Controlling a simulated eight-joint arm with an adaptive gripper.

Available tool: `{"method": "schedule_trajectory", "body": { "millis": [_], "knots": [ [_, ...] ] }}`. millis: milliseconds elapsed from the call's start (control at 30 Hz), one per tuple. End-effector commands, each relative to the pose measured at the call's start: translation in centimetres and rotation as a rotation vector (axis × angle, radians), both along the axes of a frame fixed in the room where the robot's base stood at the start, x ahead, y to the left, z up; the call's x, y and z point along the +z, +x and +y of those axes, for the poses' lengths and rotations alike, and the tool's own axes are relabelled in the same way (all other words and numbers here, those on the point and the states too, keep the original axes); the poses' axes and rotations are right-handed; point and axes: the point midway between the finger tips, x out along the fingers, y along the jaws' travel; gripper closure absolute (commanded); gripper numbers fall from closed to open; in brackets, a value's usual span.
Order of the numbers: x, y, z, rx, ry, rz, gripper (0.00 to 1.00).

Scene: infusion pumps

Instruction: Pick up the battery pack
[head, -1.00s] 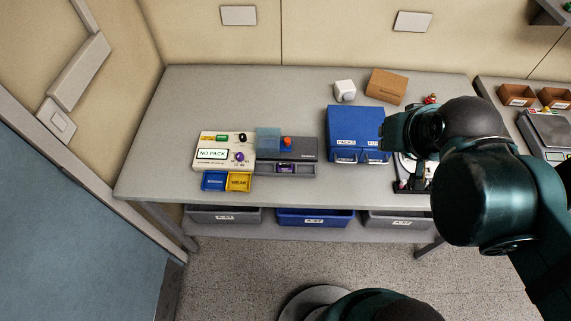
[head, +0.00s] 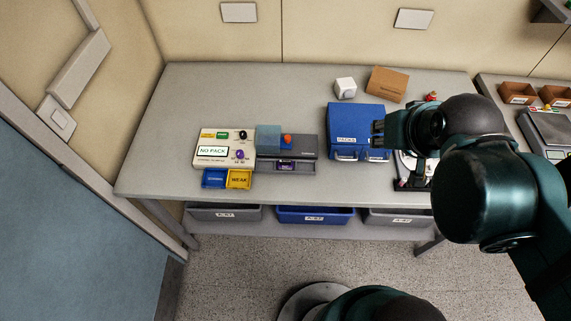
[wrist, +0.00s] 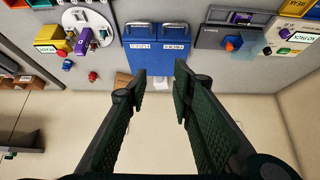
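I cannot tell for sure which thing is the battery pack. A purple block (wrist: 83,40) lies on a white round plate (wrist: 75,18) at the upper left of the wrist view. A blue box (head: 355,124) labelled PACKS has two handled fronts; it also shows in the wrist view (wrist: 157,52). The tester (head: 215,150) reads NO PACK. My gripper (wrist: 160,80) is open and empty, with a clear gap between its fingers. In the head view my gripper (head: 378,133) is at the right side of the blue box; contact cannot be told. The arm partly hides the round plate.
A grey device (head: 300,150) with an orange knob stands right of the tester. Blue and yellow trays (head: 227,179) sit in front. A white cube (head: 345,88) and a brown box (head: 387,84) are behind. The table's left side is clear.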

Motion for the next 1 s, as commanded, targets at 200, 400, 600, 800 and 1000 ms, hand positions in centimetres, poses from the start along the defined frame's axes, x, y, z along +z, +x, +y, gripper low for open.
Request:
{"method": "schedule_trajectory", "body": {
  "millis": [200, 400, 600, 800, 1000],
  "knots": [
    [0.0, 0.2, 0.2, 0.016, -0.007, 0.007, 0.76],
    [-0.2, 1.0, 1.1, 0.076, -0.035, 0.034, 0.76],
    [-0.6, 2.3, 2.7, 0.184, -0.083, 0.079, 0.76],
    [-1.3, 3.6, 4.6, 0.308, -0.134, 0.129, 0.76],
    [-2.2, 4.9, 6.5, 0.434, -0.184, 0.175, 0.76]
  ]
}}
